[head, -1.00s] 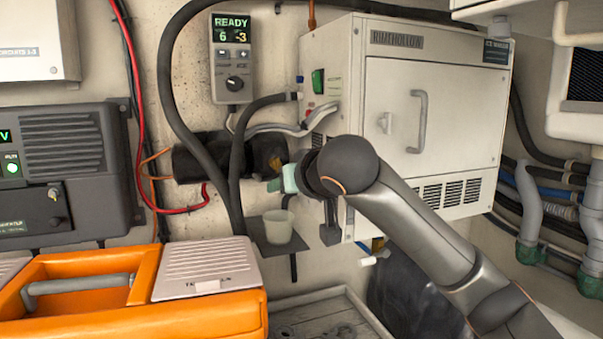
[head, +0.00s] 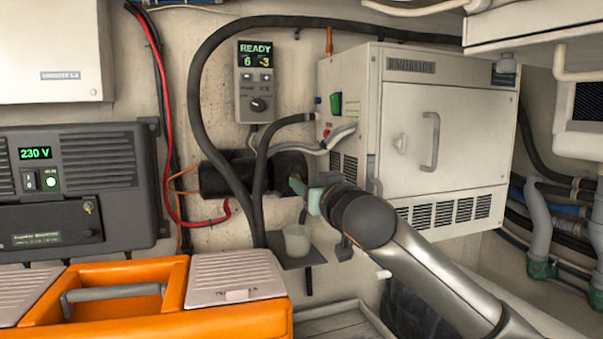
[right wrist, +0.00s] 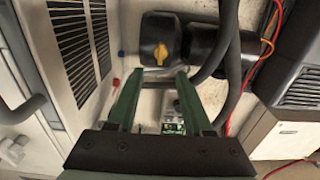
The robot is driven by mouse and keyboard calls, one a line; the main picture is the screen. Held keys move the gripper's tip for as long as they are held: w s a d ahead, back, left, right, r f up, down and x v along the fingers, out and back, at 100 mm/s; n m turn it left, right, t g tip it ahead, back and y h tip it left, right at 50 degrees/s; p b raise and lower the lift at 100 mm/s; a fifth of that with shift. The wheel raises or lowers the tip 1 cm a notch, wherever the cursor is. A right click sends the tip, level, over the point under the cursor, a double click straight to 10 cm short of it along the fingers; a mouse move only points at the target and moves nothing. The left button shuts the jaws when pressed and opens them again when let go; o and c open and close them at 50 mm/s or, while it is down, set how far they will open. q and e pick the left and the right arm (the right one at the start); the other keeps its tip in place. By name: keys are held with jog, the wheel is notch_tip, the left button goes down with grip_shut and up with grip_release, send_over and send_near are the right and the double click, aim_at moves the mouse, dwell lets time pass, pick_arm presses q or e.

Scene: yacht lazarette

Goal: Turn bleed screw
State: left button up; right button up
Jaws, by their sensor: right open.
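A yellow knob-like piece, likely the bleed screw (right wrist: 161,53), sits on the end of a black cylinder (right wrist: 188,48) in the right wrist view. In the head view the black cylinder (head: 222,180) is on the wall left of the white unit, and my gripper hides the yellow piece. My right gripper (head: 305,193) has green fingers and is in front of the cylinder's right end. In the right wrist view its fingers (right wrist: 158,74) are apart with nothing held between them, and the yellow piece lies beyond the tips. My left gripper is out of view.
The white unit (head: 460,125) stands right of the gripper. A cup (head: 297,241) on a small shelf (head: 284,254) is just below it. Thick black hoses (head: 196,90) run around the cylinder. A control panel (head: 256,80) reads READY. An orange toolbox (head: 215,318) is lower left.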

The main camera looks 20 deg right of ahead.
aim_at(299, 177)
jog(key=shift+w+a+p, duration=0.1)
jog(key=shift+w+p, duration=0.55)
jog(key=shift+w, duration=1.8)
grip_shut()
jog(key=shift+f, duration=0.2)
